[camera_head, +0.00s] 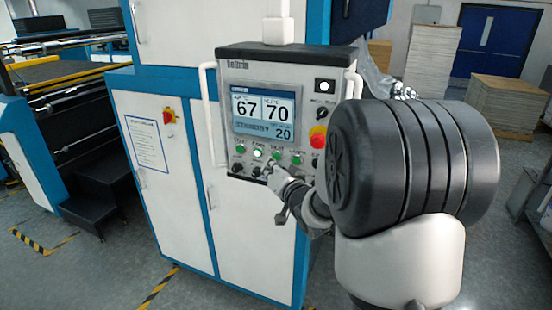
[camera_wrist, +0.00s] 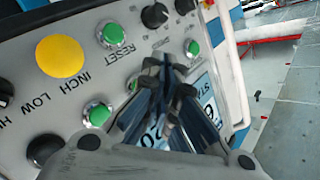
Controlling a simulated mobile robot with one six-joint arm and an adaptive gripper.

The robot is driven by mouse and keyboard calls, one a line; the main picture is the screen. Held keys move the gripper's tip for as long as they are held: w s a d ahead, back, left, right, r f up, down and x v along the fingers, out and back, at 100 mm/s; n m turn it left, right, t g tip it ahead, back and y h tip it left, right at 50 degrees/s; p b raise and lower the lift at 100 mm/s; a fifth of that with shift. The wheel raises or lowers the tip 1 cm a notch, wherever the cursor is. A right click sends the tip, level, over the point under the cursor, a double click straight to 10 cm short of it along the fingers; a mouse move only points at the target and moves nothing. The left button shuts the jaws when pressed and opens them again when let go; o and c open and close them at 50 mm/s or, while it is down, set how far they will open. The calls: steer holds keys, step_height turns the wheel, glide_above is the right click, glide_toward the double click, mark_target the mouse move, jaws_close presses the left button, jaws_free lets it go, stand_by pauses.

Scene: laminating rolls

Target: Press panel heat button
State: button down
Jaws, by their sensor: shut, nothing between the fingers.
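The control panel (camera_head: 222,146) stands on the front of the blue and white machine. A row of green buttons (camera_head: 276,155) runs below its screen; their labels are too small to read surely, so I cannot tell which is heat. My gripper (camera_head: 272,169) is at the panel's lower part, just below this row. In the wrist view its closed fingertips (camera_wrist: 160,68) lie over the panel among green buttons (camera_wrist: 110,34), with one green button partly hidden behind them. The fingers hold nothing. Whether they touch the panel cannot be told.
A white handle (camera_head: 207,115) sticks out at the panel's left. My arm hides the panel's lower right.

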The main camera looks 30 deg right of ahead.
steer(key=shift+s+a+b, duration=0.45)
steer(key=shift+s+a, duration=0.35)
steer(key=shift+a, duration=0.2)
steer(key=shift+s+a+b, duration=0.45)
steer(key=shift+s+a, duration=0.35)
steer(key=shift+a, duration=0.2)
steer(key=s+a+f+n+g+b, duration=0.3)
steer(key=s+a+f+g+b, duration=0.1)
steer(key=s, duration=0.6)
steer(key=s+a+f+n+g+y+b, duration=0.1)
steer(key=s+a+f+n+g+b, duration=0.2)
steer(key=s+a+f+b, duration=0.3)
steer(key=s+a+f+n+g+y+b, duration=0.1)
steer(key=s+a+f+g+b, duration=0.3)
steer(key=s+f, duration=0.6)
steer(key=s+a+n+b, duration=0.1)
steer(key=s+b, duration=0.1)
steer(key=s, duration=0.4)
steer(key=shift+s+f+n+g, duration=0.2)
steer(key=shift+n+g, duration=0.1)
steer(key=shift+n, duration=0.1)
